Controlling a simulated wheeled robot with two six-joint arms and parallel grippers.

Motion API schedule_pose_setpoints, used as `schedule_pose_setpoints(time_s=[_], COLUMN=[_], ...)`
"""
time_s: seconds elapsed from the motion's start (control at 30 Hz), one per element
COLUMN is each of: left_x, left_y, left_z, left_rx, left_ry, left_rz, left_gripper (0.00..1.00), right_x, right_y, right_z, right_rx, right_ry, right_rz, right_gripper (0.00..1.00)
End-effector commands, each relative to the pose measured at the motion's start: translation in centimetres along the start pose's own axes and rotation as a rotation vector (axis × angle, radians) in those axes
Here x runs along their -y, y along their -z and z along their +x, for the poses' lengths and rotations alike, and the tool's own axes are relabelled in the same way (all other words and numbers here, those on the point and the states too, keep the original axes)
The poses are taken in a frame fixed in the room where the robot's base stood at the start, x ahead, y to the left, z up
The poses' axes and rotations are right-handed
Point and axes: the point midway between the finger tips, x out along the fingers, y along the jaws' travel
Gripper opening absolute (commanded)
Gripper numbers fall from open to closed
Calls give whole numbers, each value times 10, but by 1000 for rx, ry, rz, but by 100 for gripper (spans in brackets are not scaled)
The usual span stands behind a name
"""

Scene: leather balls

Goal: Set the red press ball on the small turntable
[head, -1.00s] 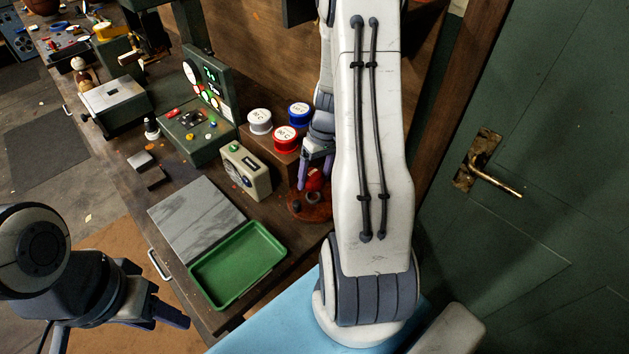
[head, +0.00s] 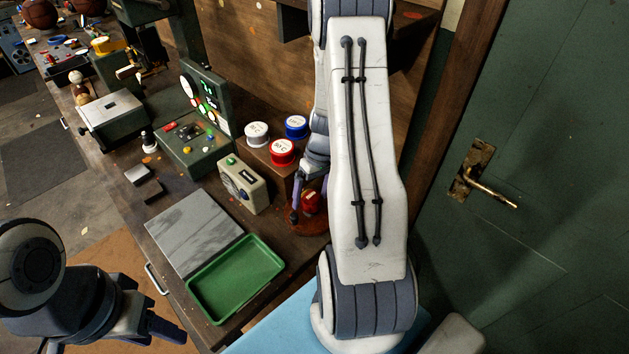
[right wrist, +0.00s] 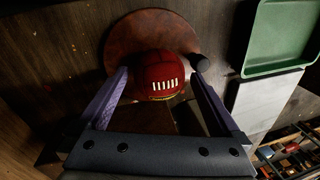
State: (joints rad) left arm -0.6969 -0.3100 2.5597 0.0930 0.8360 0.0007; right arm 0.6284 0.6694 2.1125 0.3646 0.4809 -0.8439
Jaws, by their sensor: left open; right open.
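The red press ball (head: 310,202), with white lacing, is at the small round reddish-brown turntable (head: 305,225) on the bench, partly behind my right arm. In the right wrist view the ball (right wrist: 160,75) appears over the near part of the turntable (right wrist: 150,32), and its underside contact is hidden. My right gripper (right wrist: 158,74) is open, with one purple finger on each side of the ball and narrow gaps showing. It is partly hidden in the head view (head: 308,198). My left gripper (head: 122,338) is open and empty at the lower left, off the bench.
A green tray (head: 192,291) and grey slab (head: 178,240) lie left of the turntable. A beige box (head: 242,186) and white, blue and red spools (head: 281,153) stand behind it. A green door (head: 540,190) is at the right.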

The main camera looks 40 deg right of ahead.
Motion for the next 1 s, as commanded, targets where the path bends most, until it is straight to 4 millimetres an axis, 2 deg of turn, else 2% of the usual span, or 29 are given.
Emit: schedule_pose_setpoints(time_s=[0.4,0.5,0.67,0.87,0.93,1.0], left_x=[1,1,1,1,1,1], left_y=[-1,-1,-1,-1,-1,-1], left_z=[15,17,18,18,18,18], left_rx=[0,0,0,0,0,0], left_ry=[0,0,0,0,0,0], left_rz=[1,1,1,1,1,1], left_gripper=[50,50,50,50,50,50], right_x=[-2,-1,-1,0,8,28], right_y=[1,1,0,0,2,4], right_z=[-83,-99,-113,-116,-116,-117], right_rx=[-7,-5,-2,-1,1,7], right_ry=[-5,-4,-2,-2,-4,-10], right_rz=[-1,0,0,-1,-14,-44], right_gripper=[100,100,100,100,100,100])
